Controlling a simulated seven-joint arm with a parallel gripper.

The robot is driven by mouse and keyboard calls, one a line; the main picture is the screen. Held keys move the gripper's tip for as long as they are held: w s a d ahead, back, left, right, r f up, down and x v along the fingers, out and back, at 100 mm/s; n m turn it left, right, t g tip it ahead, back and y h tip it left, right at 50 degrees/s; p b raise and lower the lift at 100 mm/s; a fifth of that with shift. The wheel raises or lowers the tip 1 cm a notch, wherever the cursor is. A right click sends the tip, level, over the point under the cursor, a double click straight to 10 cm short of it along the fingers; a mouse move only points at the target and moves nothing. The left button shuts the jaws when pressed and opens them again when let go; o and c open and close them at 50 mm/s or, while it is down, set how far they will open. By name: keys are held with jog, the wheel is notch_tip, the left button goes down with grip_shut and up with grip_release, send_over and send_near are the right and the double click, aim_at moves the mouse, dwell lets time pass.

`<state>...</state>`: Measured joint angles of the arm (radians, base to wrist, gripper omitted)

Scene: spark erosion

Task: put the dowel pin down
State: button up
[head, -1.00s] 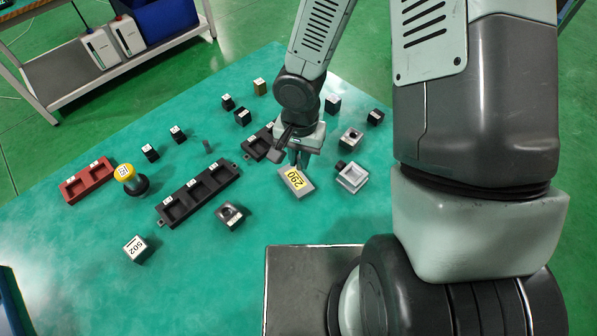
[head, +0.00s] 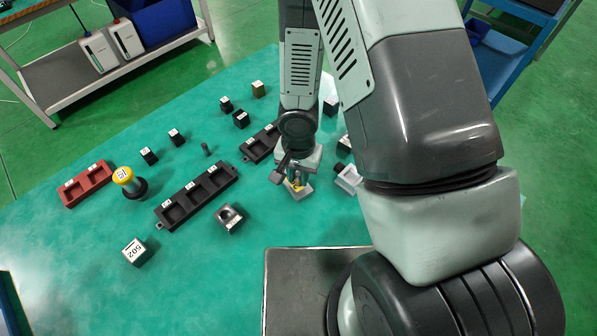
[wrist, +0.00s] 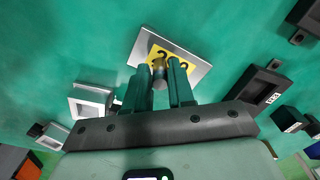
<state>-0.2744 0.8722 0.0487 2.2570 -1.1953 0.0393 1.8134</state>
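My gripper (head: 296,179) is low over a flat silver block (head: 301,193) with a yellow number label, right of the table's middle. In the wrist view the two dark fingers of my gripper (wrist: 166,78) have the dowel pin (wrist: 159,70) between them, a small metallic cylinder with a brownish end. The fingers look closed on it. The silver block (wrist: 199,68) lies just beyond the fingertips; I cannot tell whether the pin touches it. In the head view the fingers hide the pin and part of the label.
A long black tray (head: 197,196) and a dark block with a round recess (head: 230,218) lie left of my gripper. A light grey open block (head: 347,179) is close on the right. A small dark upright peg (head: 206,149) and a red tray (head: 86,185) stand farther left. The front-left table is mostly clear.

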aim_at(299, 174)
jog(key=shift+o, duration=1.4)
jog(key=shift+r, duration=0.1)
notch_tip(299, 174, up, 12)
jog(key=shift+o, duration=0.5)
jog(key=shift+r, duration=0.1)
